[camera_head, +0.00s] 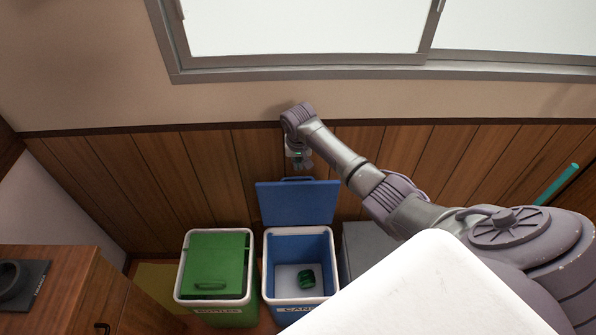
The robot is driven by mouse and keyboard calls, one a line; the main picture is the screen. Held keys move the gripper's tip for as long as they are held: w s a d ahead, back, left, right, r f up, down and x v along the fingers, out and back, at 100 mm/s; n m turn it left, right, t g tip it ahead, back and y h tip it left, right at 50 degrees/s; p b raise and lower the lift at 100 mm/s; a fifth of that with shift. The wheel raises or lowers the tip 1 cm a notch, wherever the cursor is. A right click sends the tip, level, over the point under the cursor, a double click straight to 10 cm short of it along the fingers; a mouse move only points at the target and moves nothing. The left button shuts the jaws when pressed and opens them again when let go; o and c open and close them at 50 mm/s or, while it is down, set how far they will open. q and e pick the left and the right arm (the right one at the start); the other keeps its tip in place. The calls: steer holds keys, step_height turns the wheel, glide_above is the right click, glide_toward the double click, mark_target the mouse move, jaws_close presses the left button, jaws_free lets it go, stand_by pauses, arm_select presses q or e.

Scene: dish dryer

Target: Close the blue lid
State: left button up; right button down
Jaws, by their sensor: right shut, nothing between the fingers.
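The blue lid (297,203) stands raised at the back of the blue bin (285,246), which is open. A small dark green object (306,279) lies inside that bin. My right gripper (302,165) hangs above and behind the top edge of the lid, near the wood-panelled wall. It is shut with nothing visible in it. It looks apart from the lid, though the exact gap is hard to tell. My left gripper is not in view.
A green bin (213,263) with its green lid down stands left of the blue bin. A grey box (368,250) stands right of it, partly hidden by my arm. A wooden cabinet (75,290) is at the lower left. The wall is close behind the bins.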

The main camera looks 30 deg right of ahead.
steer(key=b+x, duration=0.1)
steer(key=x, duration=0.4)
stand_by(0.3)
